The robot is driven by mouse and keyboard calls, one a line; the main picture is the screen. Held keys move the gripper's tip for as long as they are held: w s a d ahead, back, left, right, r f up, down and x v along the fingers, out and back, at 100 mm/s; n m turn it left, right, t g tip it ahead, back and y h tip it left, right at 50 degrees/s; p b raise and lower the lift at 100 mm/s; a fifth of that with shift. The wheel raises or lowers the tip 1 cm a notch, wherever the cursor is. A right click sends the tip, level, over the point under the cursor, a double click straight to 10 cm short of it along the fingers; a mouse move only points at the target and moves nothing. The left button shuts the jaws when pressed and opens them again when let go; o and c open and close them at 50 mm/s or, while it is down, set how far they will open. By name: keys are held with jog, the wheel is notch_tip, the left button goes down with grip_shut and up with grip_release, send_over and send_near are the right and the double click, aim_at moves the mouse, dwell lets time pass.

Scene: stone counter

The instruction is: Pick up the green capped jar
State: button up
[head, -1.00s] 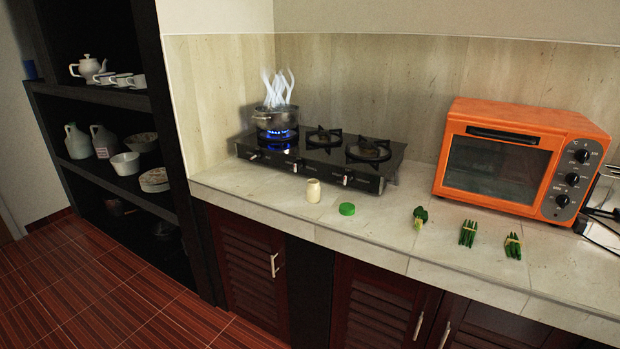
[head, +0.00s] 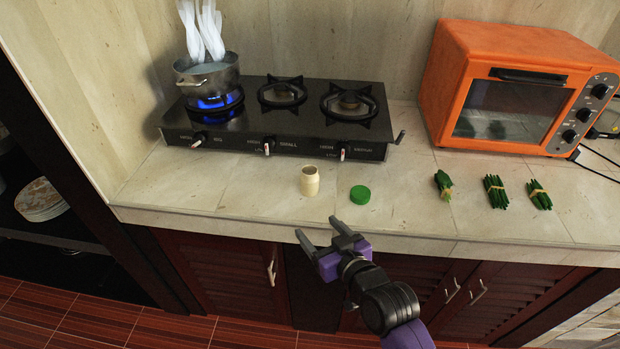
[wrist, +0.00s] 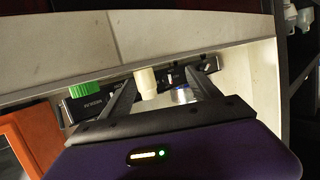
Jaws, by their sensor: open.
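A small cream jar (head: 310,181) stands upright on the counter, with its top uncovered. A green cap (head: 360,195) lies on the counter just to its right, apart from it. My gripper (head: 318,236) is open and empty in front of the counter edge, nearer to me than the jar and touching nothing. In the wrist view the jar (wrist: 146,83) shows between the two fingers, some way beyond them, and the green cap (wrist: 84,89) shows to the left of the fingers.
A black gas stove (head: 330,125) stands behind the jar, with a steaming pot (head: 207,78) over a lit blue flame at its left. An orange oven (head: 455,85) is at the right. Several green bundles (head: 495,190) lie before it. The stone counter (head: 250,190) left of the jar is clear.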

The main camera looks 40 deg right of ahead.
aim_at(314, 186)
jog(key=w+d, duration=0.2)
jog(key=w+d+r, duration=0.1)
jog(key=w+d, duration=0.1)
jog(key=w+d+r, duration=0.1)
jog(key=w+d, duration=0.1)
jog(key=shift+w+d+r+p, duration=0.2)
jog(key=shift+w+d+p, duration=0.05)
jog(key=shift+d+p, duration=0.15)
jog(key=shift+d+p+x, duration=0.15)
jog(key=shift+p+x, duration=0.15)
jog(key=shift+x, duration=1.5)
jog(key=shift+d+p+x, duration=0.1)
jog(key=shift+p+x, duration=0.2)
jog(key=shift+x, duration=1.55)
jog(key=shift+s+f, duration=0.15)
grip_shut()
